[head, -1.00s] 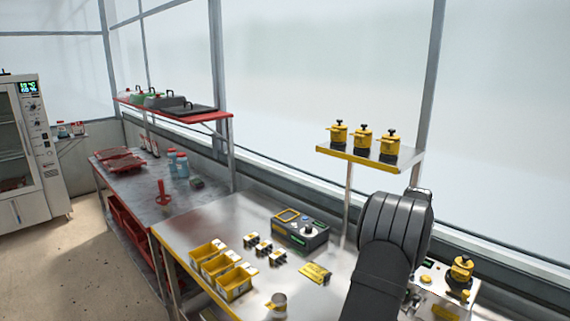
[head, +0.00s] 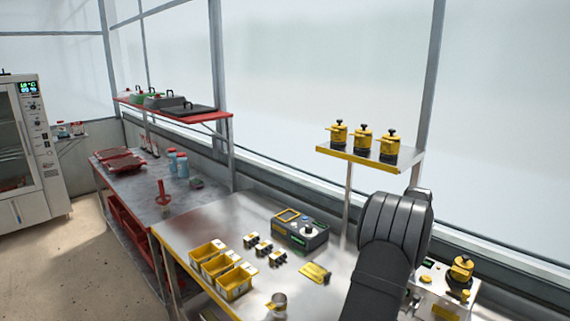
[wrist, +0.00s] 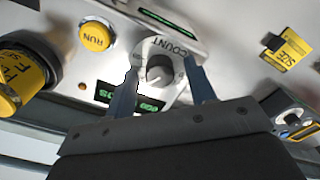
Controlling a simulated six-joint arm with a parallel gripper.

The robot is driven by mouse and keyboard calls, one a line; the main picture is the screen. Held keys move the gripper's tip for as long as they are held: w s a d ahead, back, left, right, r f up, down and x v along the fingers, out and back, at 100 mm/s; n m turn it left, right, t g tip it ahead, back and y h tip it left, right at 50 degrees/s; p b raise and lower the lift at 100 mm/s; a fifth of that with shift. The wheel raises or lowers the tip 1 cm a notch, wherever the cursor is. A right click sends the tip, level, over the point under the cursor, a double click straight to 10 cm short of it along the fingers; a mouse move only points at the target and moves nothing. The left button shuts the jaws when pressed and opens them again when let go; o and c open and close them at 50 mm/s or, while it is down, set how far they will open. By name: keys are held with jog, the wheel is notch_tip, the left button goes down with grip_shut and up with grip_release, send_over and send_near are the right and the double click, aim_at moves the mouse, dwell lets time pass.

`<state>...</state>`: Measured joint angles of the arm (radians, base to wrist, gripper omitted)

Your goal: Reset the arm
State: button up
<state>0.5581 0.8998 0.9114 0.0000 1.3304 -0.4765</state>
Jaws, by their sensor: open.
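The yellow RUN button (wrist: 97,35) is left of the knob. In the head view my dark arm rises at the right beside the seeder (head: 432,290), and my gripper is hidden there.
A yellow canister (wrist: 20,78) stands close on the left in the wrist view. In the head view, a shelf (head: 362,158) with three yellow canisters stands behind my arm. Yellow bins (head: 232,283) and a control box (head: 300,232) are on the bench (head: 190,228).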

jog(key=n, duration=0.8)
dwell(0.4)
jog(key=o, duration=1.1)
jog(key=s+d+r+m+t+h, duration=0.1)
jog(key=s+d+r+m+h, duration=0.1)
jog(key=s+r+m, duration=0.65)
jog(key=s+d+r+m+h, duration=0.2)
jog(key=s+d+r+m, duration=0.1)
jog(key=s+r+m, duration=0.6)
jog(key=w+d+f+n, duration=0.1)
jog(key=w+d+f, duration=0.1)
jog(key=f, duration=0.6)
jog(key=shift+w+d+f, duration=0.2)
jog(key=shift+w+d, duration=0.05)
jog(key=shift+d, duration=0.5)
